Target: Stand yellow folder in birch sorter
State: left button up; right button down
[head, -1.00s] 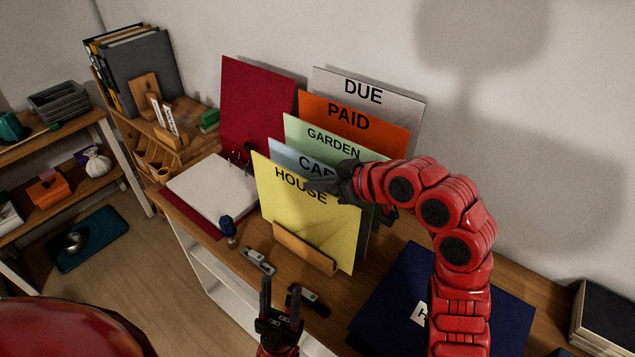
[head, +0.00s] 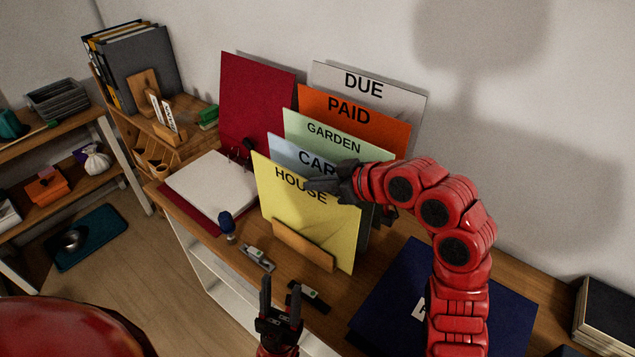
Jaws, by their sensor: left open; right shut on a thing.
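The yellow folder (head: 310,232), marked HOUSE, stands upright at the front of a row of folders. Its lower edge is behind the low wooden front plate of the birch sorter (head: 304,245). Behind it stand the blue CAR folder (head: 287,151), green GARDEN folder (head: 312,128), orange PAID folder (head: 385,126) and grey DUE folder (head: 400,97). My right gripper (head: 325,186) is shut on the yellow folder at its upper right edge. My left gripper (head: 281,295) is open and empty, low in front of the sorter. Most of the sorter is hidden by the folders.
An open red binder with white paper (head: 212,186) lies left of the sorter. A blue stamp (head: 227,224), a grey stapler-like item (head: 258,258) and a dark one (head: 311,297) lie near the front edge. A navy binder (head: 390,300) lies at right under my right arm.

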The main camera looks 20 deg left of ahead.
jog(key=shift+f, duration=0.2)
jog(key=shift+f+b, duration=0.6)
jog(key=shift+b, duration=0.1)
jog(key=c, duration=0.9)
grip_release()
jog(key=shift+c, duration=0.2)
jog(key=b+v, duration=0.1)
jog(key=v, duration=1.6)
jog(key=shift+d+b, duration=0.2)
jog(key=shift+b, duration=0.1)
jog(key=shift+r, duration=0.2)
